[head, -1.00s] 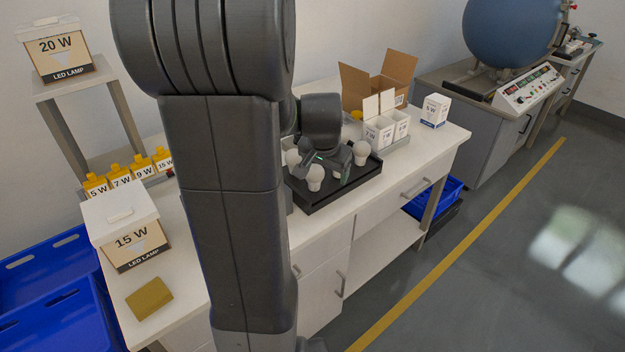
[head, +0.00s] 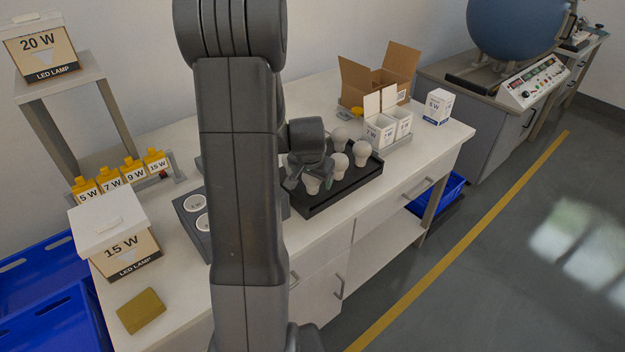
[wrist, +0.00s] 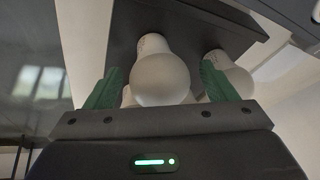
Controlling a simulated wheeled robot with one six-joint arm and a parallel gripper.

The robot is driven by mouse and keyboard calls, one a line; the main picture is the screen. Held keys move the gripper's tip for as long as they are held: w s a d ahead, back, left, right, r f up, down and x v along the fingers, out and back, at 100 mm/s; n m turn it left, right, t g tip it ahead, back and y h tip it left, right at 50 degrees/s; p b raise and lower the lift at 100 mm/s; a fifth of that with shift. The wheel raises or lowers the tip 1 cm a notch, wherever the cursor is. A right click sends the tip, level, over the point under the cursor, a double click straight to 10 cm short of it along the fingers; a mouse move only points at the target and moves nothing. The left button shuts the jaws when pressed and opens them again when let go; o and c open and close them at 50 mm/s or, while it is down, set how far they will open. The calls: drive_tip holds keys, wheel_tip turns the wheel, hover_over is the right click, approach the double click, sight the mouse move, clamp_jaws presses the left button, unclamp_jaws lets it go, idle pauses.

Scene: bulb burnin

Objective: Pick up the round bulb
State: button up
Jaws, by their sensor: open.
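My gripper (head: 308,172) is over the left part of a black tray (head: 345,190) holding white bulbs. In the wrist view its two green fingers (wrist: 160,88) are apart, one on each side of a white bulb with a rounded head (wrist: 160,78). I cannot tell whether they touch it. In the head view a bulb (head: 312,185) shows just under the gripper, partly hidden. Other bulbs stand to its right: a front one (head: 338,166), a right one (head: 361,152) and a back one (head: 340,136). A second bulb (wrist: 228,72) is close by the right finger in the wrist view.
White cartons (head: 380,130) and an open cardboard box (head: 395,68) stand behind the tray. A grey plate with round white spots (head: 194,203) lies left, partly behind my arm. A 15 W box (head: 118,240) and yellow-topped labelled items (head: 133,172) stand farther left.

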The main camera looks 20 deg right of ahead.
drive_tip(key=shift+w+d+f, duration=0.1)
drive_tip(key=shift+f, duration=0.15)
drive_tip(key=c, duration=1.1)
drive_tip(key=shift+o, duration=0.2)
drive_tip(key=shift+r, duration=0.15)
